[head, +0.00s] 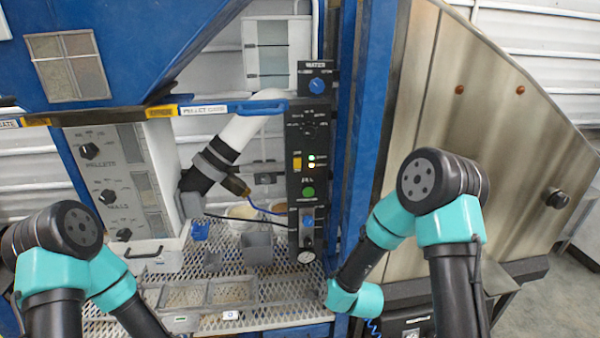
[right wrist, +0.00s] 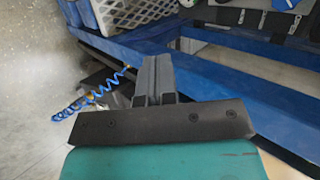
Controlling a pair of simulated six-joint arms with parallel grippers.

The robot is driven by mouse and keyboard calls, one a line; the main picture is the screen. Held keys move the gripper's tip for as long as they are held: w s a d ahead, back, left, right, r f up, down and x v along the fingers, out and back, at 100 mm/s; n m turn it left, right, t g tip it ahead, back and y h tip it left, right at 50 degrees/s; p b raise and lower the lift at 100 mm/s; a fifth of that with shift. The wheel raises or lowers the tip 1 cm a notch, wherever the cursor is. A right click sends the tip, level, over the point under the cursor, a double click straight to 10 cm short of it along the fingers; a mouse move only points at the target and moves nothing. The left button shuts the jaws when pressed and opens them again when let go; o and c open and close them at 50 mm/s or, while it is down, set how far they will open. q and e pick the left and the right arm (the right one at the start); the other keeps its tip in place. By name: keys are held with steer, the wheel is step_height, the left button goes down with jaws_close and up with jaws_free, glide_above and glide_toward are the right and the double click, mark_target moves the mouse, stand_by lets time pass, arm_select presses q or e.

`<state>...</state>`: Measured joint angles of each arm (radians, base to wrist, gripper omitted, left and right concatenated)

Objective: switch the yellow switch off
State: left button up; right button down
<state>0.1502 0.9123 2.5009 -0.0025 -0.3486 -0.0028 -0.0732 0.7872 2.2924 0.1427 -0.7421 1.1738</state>
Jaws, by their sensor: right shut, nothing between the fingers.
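The yellow switch (head: 297,163) sits on the tall black control panel (head: 293,205) in the middle of the head view. It is too small to tell its position.
A blue post (head: 356,140) stands just right of the panel. A green button (head: 308,192) and blue knob (head: 317,86) share the panel. A perforated metal shelf (head: 285,290) lies below. A blue coiled hose (right wrist: 92,100) hangs left of the right gripper.

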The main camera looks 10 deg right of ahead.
mark_target(299, 160)
steer(key=w+a+r+m+t, duration=0.2)
steer(key=r+m, duration=0.4)
steer(key=r, duration=0.3)
steer(key=w+a+r+m+t+h, duration=0.1)
steer(key=w+r+m+t, duration=0.3)
steer(key=r, duration=0.6)
steer(key=w+a+r+m+t+h, duration=0.1)
steer(key=w+a+r+m+t, duration=0.3)
steer(key=r+m, duration=0.5)
steer(key=shift+w+r+m, duration=0.2)
steer(key=shift+w+m, duration=0.3)
steer(key=shift+w, duration=0.45)
steer(key=shift+w, duration=0.1)
steer(key=w, duration=0.4)
steer(key=w+r, duration=0.1)
steer(key=w, duration=0.8)
steer(key=shift+w+r, duration=0.35)
steer(key=shift+w, duration=0.05)
